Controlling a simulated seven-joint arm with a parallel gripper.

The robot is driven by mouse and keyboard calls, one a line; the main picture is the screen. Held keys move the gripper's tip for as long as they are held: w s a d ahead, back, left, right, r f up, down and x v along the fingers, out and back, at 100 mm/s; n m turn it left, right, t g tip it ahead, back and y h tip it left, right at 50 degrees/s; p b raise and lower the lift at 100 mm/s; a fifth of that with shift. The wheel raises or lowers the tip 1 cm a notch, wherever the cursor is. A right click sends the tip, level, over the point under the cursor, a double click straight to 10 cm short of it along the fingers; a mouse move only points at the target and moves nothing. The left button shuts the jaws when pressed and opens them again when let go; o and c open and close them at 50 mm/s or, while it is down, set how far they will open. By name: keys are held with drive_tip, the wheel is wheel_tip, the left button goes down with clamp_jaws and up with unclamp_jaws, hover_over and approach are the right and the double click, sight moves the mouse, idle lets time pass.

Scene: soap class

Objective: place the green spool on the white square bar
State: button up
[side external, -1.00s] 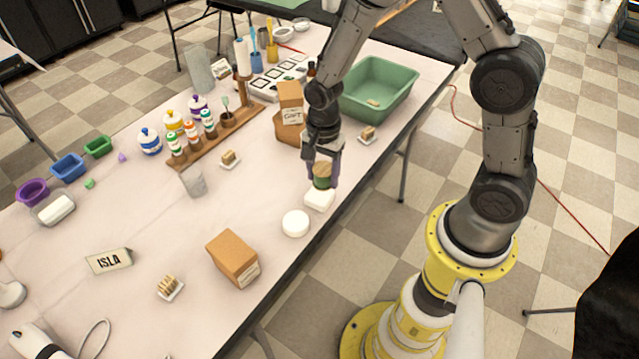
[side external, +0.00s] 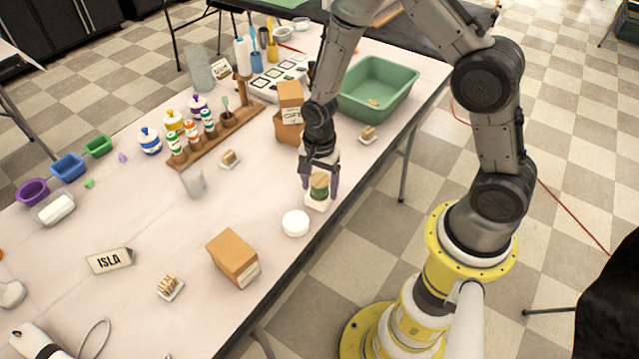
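The green spool (side external: 319,192) has a tan top and green side and stands upright on the white square bar (side external: 318,205), near the table's right edge. My gripper (side external: 320,188) is right above and around the spool. Its two purple-grey fingers stand apart, one on each side of the spool, and there seems to be a gap between the fingers and the spool. The spool's base hides the middle of the bar.
A round white bar (side external: 295,223) lies just in front-left of the square bar. A cardboard box (side external: 233,258) stands further forward. A brown gift box (side external: 289,125) and a green basin (side external: 378,88) are behind. A clear cup (side external: 193,181) is to the left.

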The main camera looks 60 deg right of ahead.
drive_tip(key=shift+o, duration=0.4)
drive_tip(key=shift+r, duration=0.1)
wheel_tip(320, 180, up, 12)
wheel_tip(320, 180, up, 12)
drive_tip(key=f+n+t, duration=0.1)
drive_tip(key=n+t, duration=0.2)
drive_tip(key=n, duration=0.4)
hover_over(320, 180)
drive_tip(key=s, duration=0.6)
drive_tip(key=s+r+n+t, duration=0.2)
drive_tip(key=s+r+n, duration=0.4)
drive_tip(key=s+n, duration=0.3)
drive_tip(key=s, duration=0.3)
drive_tip(key=shift+d+t, duration=0.25)
drive_tip(key=shift+t, duration=0.05)
